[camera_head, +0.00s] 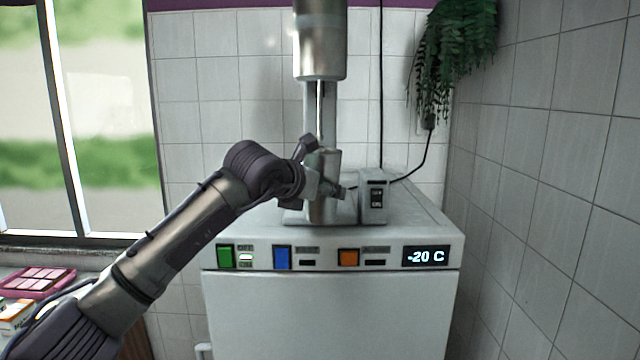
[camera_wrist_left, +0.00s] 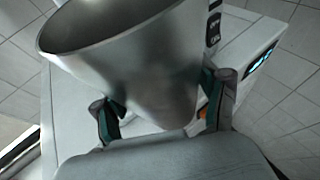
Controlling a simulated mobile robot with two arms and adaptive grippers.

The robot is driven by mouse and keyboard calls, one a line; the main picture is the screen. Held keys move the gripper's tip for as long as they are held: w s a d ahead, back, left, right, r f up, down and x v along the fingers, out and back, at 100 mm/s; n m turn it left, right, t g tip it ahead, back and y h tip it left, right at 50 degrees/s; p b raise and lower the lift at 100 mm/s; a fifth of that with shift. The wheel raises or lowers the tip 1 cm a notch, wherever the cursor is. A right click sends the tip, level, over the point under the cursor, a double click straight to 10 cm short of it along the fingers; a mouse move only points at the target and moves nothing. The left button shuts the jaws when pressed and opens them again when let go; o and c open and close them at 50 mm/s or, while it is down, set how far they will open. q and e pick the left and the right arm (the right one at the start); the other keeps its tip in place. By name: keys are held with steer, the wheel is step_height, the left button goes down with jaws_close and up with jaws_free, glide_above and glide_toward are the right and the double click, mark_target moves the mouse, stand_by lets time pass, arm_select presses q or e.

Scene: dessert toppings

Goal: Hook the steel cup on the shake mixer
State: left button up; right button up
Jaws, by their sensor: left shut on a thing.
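The steel cup (camera_head: 325,165) is upright below the head of the shake mixer (camera_head: 319,45), near the mixer's thin spindle. In the left wrist view the cup (camera_wrist_left: 150,75) shows its open rim, and the inside that I can see is empty. My left gripper (camera_head: 322,187) is shut on the cup, with one finger at each side; the fingers also show in the left wrist view (camera_wrist_left: 160,120). The mixer stands on a white freezer (camera_head: 330,310). Whether the cup touches the mixer's base or a hook is hidden by the gripper. My right gripper is not in view.
A small grey switch box (camera_head: 374,197) stands just right of the cup. A black cable runs up the wall. A hanging plant (camera_head: 455,50) is at the upper right. A pink tray (camera_head: 40,283) lies at the far left.

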arm_select(q)
steer(key=w+p, duration=0.2)
steer(key=w, duration=0.1)
steer(key=shift+w+r+p, duration=0.25)
steer(key=shift+r+p, duration=0.05)
steer(key=shift+p, duration=0.1)
steer(key=shift+w+p, duration=1.1)
steer(key=shift+p, duration=0.05)
steer(key=shift+w+f+p, duration=0.2)
steer(key=shift+w+p, duration=0.6)
steer(key=shift+w, duration=0.05)
steer(key=shift+s+b, duration=0.1)
steer(key=shift+b, duration=0.35)
steer(key=shift+r, duration=0.15)
